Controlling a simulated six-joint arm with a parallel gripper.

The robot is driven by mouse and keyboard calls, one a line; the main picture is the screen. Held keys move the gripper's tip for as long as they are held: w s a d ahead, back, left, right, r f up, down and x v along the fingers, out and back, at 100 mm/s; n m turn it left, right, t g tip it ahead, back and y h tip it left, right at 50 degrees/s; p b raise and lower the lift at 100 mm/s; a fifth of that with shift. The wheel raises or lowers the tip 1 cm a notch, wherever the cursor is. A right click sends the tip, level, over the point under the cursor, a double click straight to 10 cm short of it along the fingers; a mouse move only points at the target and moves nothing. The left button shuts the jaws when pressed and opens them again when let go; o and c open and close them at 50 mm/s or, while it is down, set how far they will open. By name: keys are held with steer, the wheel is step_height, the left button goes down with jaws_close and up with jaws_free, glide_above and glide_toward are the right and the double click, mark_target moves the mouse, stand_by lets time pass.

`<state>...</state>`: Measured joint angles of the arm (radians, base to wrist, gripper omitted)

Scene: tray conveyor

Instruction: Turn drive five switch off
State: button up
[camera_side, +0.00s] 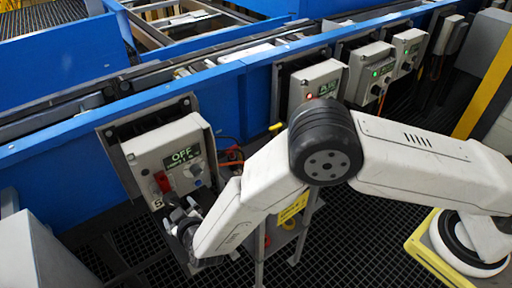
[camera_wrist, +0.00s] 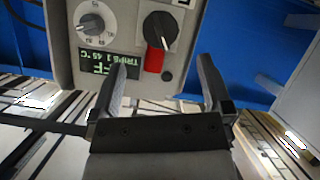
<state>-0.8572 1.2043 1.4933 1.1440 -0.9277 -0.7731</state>
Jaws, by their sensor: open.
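A black rotary switch (camera_wrist: 160,29) with a white pointer line sits beside a pale dial (camera_wrist: 90,17). A red piece (camera_wrist: 153,60) adjoins the switch; it also shows in the side view (camera_side: 162,182). My gripper (camera_wrist: 162,68) is open and empty, its fingers apart from the switch.
Other drive boxes line the conveyor to the right: one with a red light (camera_side: 317,88), one with a green light (camera_side: 372,74), and another (camera_side: 408,50). A yellow-labelled stand (camera_side: 292,208) is behind my arm. A grey cabinet (camera_side: 38,255) stands at lower left.

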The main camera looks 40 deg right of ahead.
mark_target(176, 205)
stand_by(0.4)
steer(key=f+m+t, duration=0.1)
steer(key=t, duration=0.1)
steer(key=d+f+m+t+y, duration=0.1)
steer(key=f+m, duration=0.1)
steer(key=shift+w+t, duration=0.1)
steer(key=shift+t, duration=0.3)
steer(key=shift+s+f+m+t+y, duration=0.2)
steer(key=shift+s+m+t+y, duration=0.05)
steer(key=shift+m+t+y, duration=0.3)
steer(key=shift+w, duration=0.15)
steer(key=shift+w+a, duration=0.15)
steer(key=shift+w, duration=1.75)
steer(key=shift+w+a, duration=0.1)
steer(key=shift+w, duration=1.75)
